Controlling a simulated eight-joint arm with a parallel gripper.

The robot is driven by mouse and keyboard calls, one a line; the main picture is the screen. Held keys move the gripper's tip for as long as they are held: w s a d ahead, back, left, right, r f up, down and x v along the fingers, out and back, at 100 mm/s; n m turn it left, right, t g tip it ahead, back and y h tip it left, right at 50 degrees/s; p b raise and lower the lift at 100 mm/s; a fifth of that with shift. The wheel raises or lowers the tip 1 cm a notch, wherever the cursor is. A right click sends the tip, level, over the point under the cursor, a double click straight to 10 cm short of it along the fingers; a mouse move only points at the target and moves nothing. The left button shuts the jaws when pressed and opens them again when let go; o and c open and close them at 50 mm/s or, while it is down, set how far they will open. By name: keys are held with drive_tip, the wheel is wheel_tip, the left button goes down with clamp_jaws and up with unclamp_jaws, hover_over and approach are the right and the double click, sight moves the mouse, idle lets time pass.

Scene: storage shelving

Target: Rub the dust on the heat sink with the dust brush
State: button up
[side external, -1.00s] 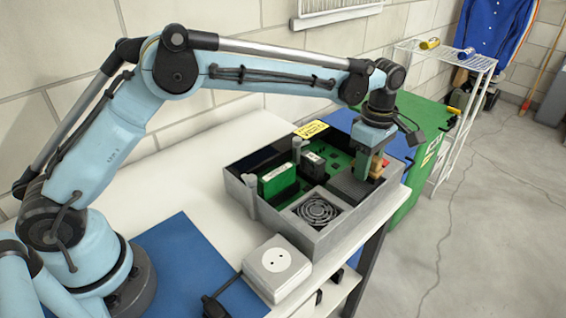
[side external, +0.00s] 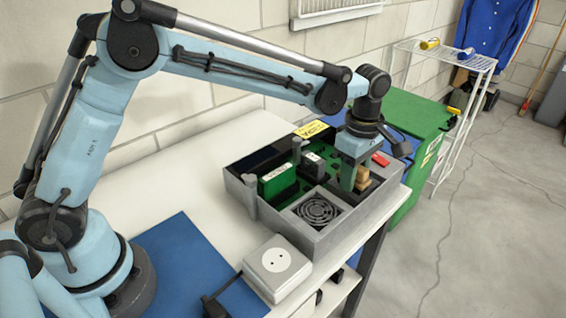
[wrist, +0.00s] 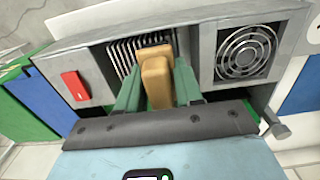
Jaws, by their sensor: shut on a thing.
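My gripper (side external: 352,178) is inside the open grey case, over its right part. In the wrist view my gripper's two green fingers (wrist: 158,92) are shut on the tan dust brush (wrist: 157,80). The brush also shows beside the fingers in the side view (side external: 363,178). The heat sink (wrist: 122,55), a set of light metal fins in the case, lies under and to the left of the brush in the wrist view. The brush and fingers hide part of it. The brush's bristle end and any dust cannot be made out.
A round fan grille (side external: 317,211) lies left of the gripper in the case. A green module (side external: 278,183) stands behind it. A red piece (wrist: 75,86) is at the case's other end. A white socket box (side external: 277,267) sits on the table in front. The case walls stand around the work.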

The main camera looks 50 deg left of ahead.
drive_tip(key=shift+w, duration=2.4)
wheel_tip(320, 180, up, 8)
drive_tip(key=shift+s+r, duration=0.1)
drive_tip(key=shift+r, duration=0.05)
